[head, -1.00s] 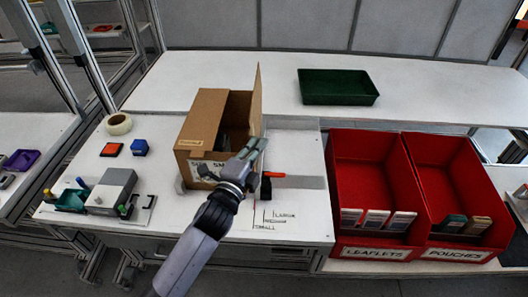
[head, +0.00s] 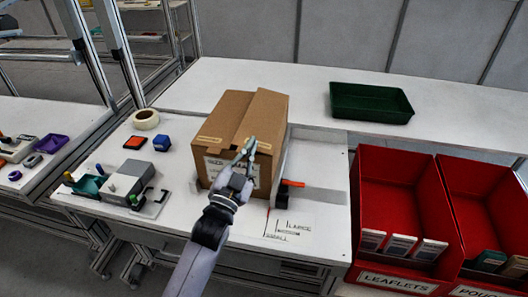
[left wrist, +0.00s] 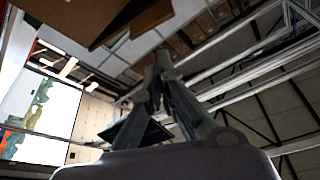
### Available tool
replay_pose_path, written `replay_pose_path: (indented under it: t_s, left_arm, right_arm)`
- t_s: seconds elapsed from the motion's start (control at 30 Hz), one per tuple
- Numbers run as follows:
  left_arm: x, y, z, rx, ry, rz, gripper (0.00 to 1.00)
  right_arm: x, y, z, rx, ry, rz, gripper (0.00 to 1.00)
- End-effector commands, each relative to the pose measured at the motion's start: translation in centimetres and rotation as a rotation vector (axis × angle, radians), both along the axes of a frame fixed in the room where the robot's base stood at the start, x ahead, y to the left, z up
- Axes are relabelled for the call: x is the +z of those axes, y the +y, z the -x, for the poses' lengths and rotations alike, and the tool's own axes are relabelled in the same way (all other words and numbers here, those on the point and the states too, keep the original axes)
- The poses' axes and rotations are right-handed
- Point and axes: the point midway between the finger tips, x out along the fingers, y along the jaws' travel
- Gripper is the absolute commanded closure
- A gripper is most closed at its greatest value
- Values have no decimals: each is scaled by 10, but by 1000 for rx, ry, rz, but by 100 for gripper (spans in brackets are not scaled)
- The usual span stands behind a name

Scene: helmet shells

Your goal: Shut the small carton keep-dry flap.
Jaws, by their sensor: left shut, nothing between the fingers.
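The small brown carton (head: 213,148) stands on the white bench, with a pale label on its front. Its right top flap (head: 264,112) lies over the top, beside the left top panel (head: 222,113). I cannot tell whether the flap is fully flat. My left gripper (head: 249,146) is shut and empty at the carton's upper front edge, by the flap's near end; contact is unclear. In the left wrist view its fingertips (left wrist: 160,60) are together, and brown carton board (left wrist: 70,18) shows at the upper left. My right gripper is not in view.
A grey strip fixture with an orange-red handle (head: 292,183) stands right of the carton. Red bins (head: 393,185) are farther right, and a green tray (head: 370,101) is behind. A tape roll (head: 145,119), blue block (head: 161,143) and grey device (head: 125,181) are left.

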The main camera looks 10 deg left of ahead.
Motion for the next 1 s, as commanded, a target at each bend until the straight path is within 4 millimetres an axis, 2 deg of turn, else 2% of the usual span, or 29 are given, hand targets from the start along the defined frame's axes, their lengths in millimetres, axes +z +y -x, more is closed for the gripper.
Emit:
replay_pose_path:
  t_s: [0.2, 0.5, 1.0]
  left_arm:
    - [-14, 14, 0, 1, 3, 200, 100]
    - [-26, 22, 0, 1, 1, 407, 100]
    - [-33, 25, 0, 0, 1, 527, 100]
  right_arm:
    - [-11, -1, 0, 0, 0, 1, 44]
    - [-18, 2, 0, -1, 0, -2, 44]
    - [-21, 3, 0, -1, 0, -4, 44]
